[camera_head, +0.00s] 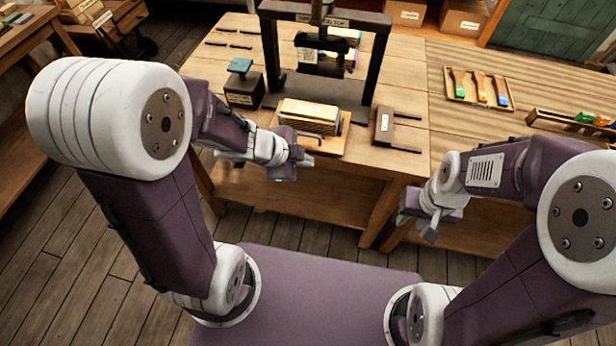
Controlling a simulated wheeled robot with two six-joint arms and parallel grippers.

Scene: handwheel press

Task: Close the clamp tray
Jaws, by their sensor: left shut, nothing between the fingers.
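A wooden tray (332,146) sits at the front of the workbench, in front of the dark press frame (381,62). It looks like the clamp tray and carries a block of pale sheets with a labelled top (311,112). A small bar or handle shows at its front edge. My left gripper (303,162) is shut and empty at the tray's front left corner; I cannot tell whether it touches the tray. My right gripper (431,232) hangs low in front of the bench, away from the tray; its finger opening is unclear.
A dark block with a green top (241,68) stands left of the tray. A dark labelled piece (384,124) lies to its right. Farther right are a shallow tray of coloured-handled tools (452,97) and a wooden rack (560,125). Bare benchtop lies between.

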